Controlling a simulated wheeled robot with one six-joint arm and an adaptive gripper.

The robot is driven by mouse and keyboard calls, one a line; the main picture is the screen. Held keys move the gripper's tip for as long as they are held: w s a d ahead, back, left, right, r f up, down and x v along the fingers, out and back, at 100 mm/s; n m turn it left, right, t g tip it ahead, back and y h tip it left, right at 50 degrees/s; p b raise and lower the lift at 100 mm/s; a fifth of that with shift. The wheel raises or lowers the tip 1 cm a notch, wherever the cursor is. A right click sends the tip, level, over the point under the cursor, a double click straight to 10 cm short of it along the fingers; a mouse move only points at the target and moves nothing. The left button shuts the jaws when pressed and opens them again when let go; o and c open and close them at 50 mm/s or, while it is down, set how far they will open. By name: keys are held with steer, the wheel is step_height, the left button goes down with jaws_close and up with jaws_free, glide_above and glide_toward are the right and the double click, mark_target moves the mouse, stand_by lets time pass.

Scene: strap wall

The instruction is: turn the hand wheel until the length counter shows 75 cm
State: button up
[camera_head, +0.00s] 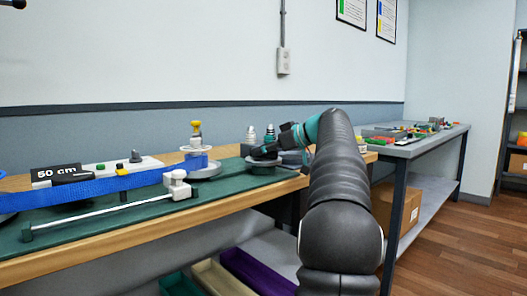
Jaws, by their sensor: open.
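The length counter (55,172) is a black plate at the left that reads "50 cm". A blue strap (100,188) runs from the left edge along the bench to an upright spool. A small white wheel with a yellow knob (196,126) stands on top of that spool; it looks like the hand wheel. My gripper (259,153) is open, to the right of this wheel and apart from it. It is low over a dark round base on the green mat. Its fingers are small and dark here, and what lies between them cannot be made out.
A white block with a rod (110,217) lies along the front of the green mat (215,186). A white panel with small knobs (122,166) sits behind the strap. Small bottle-like items (270,133) stand behind my gripper. A grey table (415,147) with clutter is at the right.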

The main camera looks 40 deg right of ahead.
jaws_close()
steer(key=shift+f+h+b, duration=0.1)
steer(key=shift+h+b, duration=0.2)
steer(key=shift+b, duration=0.1)
steer(key=shift+f+m+h+b, duration=0.1)
steer(key=shift+m+h+b, duration=0.2)
steer(key=shift+m+b, duration=0.2)
steer(key=shift+m+t+h+b, duration=0.4)
steer(key=shift+m+h+b, duration=0.25)
steer(key=shift+b, duration=0.2)
steer(key=shift+m+h+b, duration=0.8)
steer(key=shift+m+h, duration=0.15)
steer(key=shift+h, duration=0.3)
steer(key=shift+r+m+h, duration=0.2)
steer(key=shift+m+h, duration=0.5)
steer(key=shift+h, duration=0.1)
